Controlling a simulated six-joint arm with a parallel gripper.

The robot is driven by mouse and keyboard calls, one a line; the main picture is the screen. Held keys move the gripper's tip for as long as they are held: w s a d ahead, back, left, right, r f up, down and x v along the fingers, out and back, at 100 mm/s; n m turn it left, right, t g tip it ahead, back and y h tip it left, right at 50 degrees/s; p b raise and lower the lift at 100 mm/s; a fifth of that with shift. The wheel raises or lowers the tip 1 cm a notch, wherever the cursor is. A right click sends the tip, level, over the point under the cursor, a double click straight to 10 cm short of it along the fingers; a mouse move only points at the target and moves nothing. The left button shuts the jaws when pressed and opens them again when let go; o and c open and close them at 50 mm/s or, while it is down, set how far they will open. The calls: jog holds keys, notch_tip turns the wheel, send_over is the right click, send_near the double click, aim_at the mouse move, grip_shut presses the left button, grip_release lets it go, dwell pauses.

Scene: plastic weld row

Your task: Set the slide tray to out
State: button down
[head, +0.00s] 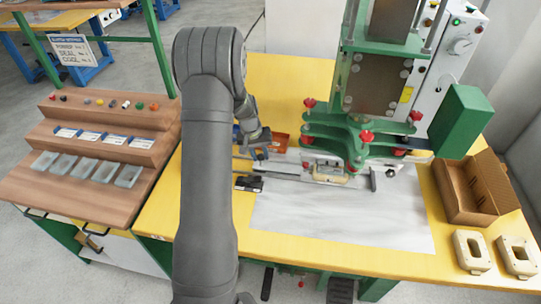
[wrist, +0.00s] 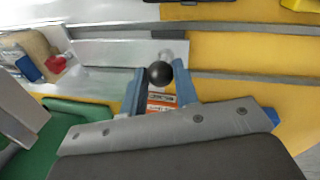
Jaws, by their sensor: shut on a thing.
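The slide tray (wrist: 110,53) is a flat grey metal plate between two long rails in the wrist view. A black ball knob (wrist: 160,74) stands at its end. My gripper (wrist: 160,82) has its blue fingers closed on either side of this knob. In the head view my gripper (head: 262,148) is at the left end of the slide rails (head: 285,178), partly hidden by my arm. The tray's other end, with a cream part (head: 330,178) near it, lies at the foot of the green press (head: 350,135). The knob is not clear in the head view.
An orange bin (head: 278,142) sits behind my gripper and a small black object (head: 248,183) lies in front of it. A cardboard box (head: 470,190) and two cream parts (head: 470,252) are at the right. The grey mat (head: 340,220) in front is clear.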

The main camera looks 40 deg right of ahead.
jog(key=w+a, duration=1.8)
jog(key=shift+a, duration=0.1)
jog(key=shift+w, duration=0.1)
jog(key=c, duration=1.1)
grip_release()
jog(key=shift+a, duration=0.1)
jog(key=shift+r, duration=0.15)
jog(key=a+r, duration=0.1)
jog(key=r, duration=0.4)
jog(key=w+r, duration=0.1)
jog(key=r, duration=0.5)
jog(key=a+r, duration=0.1)
jog(key=r, duration=0.4)
jog(key=shift+w+a+r, duration=0.3)
jog(key=shift+w+r, duration=0.1)
